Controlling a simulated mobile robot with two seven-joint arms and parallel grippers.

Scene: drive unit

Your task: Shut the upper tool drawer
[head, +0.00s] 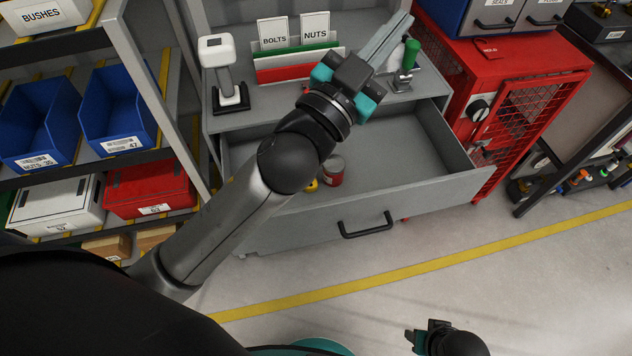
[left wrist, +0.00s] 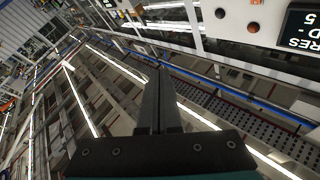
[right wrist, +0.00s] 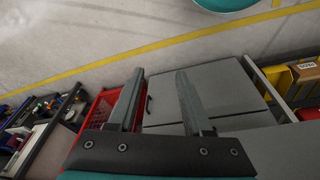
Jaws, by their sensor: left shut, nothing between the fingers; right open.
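The grey tool drawer (head: 455,180) stands pulled out of the grey cabinet (head: 270,115) in the head view. Its front carries a black bar handle (head: 367,226). A red can (head: 333,170) and a small yellow thing, partly hidden by my arm, are inside it. My left arm crosses the drawer and hides part of its left side. My left gripper (head: 403,22) is shut and empty, above the cabinet top, beyond the drawer. It also shows shut in the left wrist view (left wrist: 160,75). My right gripper (right wrist: 158,80) is open and empty, low in front of the drawer (head: 415,338).
The cabinet top holds a white-and-black device (head: 222,75), bolts and nuts dividers (head: 293,62) and a green-handled tool (head: 410,55). A red mesh cabinet (head: 520,110) stands at right, a bin shelf (head: 110,60) at left. The floor (head: 500,280) in front is clear.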

